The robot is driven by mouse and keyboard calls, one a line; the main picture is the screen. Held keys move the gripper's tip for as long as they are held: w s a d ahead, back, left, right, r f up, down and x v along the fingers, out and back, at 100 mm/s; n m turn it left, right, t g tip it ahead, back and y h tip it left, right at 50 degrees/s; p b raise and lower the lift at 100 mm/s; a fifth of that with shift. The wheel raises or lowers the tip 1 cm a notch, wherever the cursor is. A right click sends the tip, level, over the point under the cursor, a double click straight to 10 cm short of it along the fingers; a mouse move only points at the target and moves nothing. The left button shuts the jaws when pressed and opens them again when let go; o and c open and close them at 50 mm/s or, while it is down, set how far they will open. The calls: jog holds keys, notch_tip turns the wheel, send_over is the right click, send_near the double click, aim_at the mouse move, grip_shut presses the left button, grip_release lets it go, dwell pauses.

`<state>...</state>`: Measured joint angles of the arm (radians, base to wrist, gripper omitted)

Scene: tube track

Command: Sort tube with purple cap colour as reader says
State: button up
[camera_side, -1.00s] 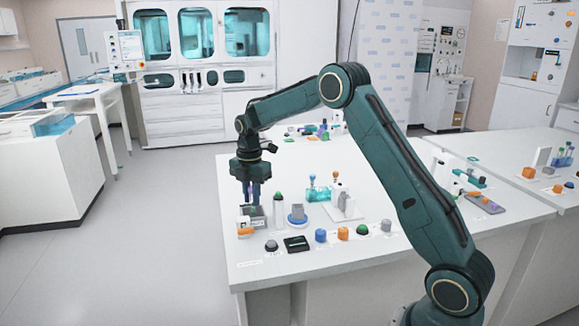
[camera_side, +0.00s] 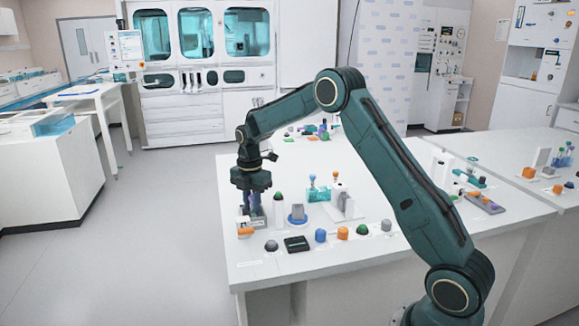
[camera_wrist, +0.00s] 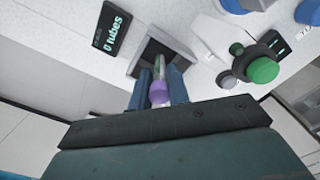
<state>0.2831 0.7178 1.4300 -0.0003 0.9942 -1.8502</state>
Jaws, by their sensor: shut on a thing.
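The tube with the purple cap (camera_wrist: 159,91) is held between the blue fingers of my gripper (camera_wrist: 158,86). Its clear body points at the dark opening of a grey square holder (camera_wrist: 136,66). I cannot tell whether its tip is inside. In the side view my gripper (camera_side: 253,208) is low over the same grey holder (camera_side: 259,222) near the table's left edge. A dark display (camera_wrist: 112,29) beside the holder reads "0 tubes".
A black device (camera_side: 297,244) and several coloured caps, including a blue one (camera_side: 320,235), line the front.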

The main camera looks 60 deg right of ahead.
jog(key=shift+f, duration=0.15)
jog(key=o, duration=0.9)
notch_tip(320, 180, up, 14)
dwell(0.8)
jog(key=shift+f, duration=0.1)
dwell(0.5)
